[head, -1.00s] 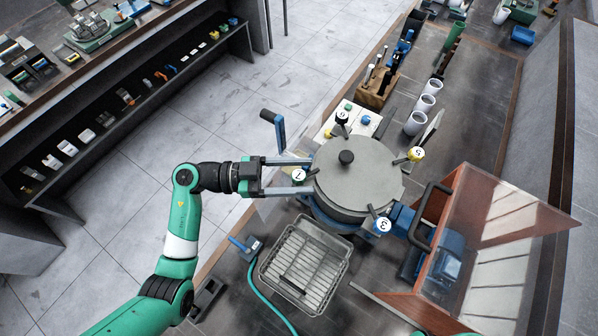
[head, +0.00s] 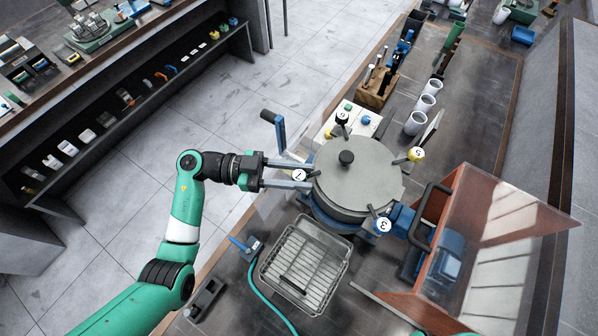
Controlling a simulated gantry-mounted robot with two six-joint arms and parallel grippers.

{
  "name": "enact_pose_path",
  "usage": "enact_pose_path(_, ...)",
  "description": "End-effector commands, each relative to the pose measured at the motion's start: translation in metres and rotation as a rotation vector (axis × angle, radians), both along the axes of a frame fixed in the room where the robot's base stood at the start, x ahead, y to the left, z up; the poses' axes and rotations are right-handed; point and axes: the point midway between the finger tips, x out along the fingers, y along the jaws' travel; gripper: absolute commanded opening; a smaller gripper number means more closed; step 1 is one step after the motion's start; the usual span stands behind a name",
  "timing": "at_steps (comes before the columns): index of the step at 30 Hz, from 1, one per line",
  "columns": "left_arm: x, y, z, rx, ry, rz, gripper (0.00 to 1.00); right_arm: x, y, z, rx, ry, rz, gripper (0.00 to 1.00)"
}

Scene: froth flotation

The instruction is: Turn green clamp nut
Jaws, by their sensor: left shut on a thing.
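A round grey lid (head: 360,172) with a black centre knob (head: 346,157) sits on the drum-like vessel. Clamps stand around its rim. A tag marked 7 (head: 299,175) is at the left clamp, between the fingers of my left gripper (head: 305,174). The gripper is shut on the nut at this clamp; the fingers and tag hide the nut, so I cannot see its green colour. A yellow nut shows at tag 5 (head: 416,154) on the right. A blue nut shows by tag 3 (head: 383,225). Another tag (head: 342,117) is at the back. My right gripper is not in view.
A wire-rack tray (head: 304,266) lies in front of the vessel. A blue crank handle (head: 280,132) rises at the vessel's back left. An orange, clear-sided guard (head: 490,245) stands on the right. White cups (head: 416,122) and a wooden tool block (head: 376,90) stand behind.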

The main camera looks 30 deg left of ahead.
Motion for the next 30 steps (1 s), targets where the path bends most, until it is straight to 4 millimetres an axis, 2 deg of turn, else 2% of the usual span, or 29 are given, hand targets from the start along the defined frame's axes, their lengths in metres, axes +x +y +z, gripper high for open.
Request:
enact_pose_path(6,0.0003,0.0003,-0.0013,0.001,-0.001,-0.134,0.00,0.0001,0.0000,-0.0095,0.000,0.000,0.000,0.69)
enact_pose_path(15,-0.0005,0.0004,-0.0004,0.000,-0.001,-0.145,0.00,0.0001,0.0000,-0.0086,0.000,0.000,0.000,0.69)
enact_pose_path(16,-0.0005,0.0004,-0.0004,0.000,-0.001,-0.145,0.40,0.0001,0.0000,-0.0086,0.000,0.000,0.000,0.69)
enact_pose_path(21,-0.0005,0.0004,-0.0002,0.000,-0.001,-0.145,0.69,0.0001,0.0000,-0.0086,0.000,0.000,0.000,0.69)
enact_pose_path(30,-0.0006,0.0021,-0.0002,0.000,-0.001,-0.144,0.69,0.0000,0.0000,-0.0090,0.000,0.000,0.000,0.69)
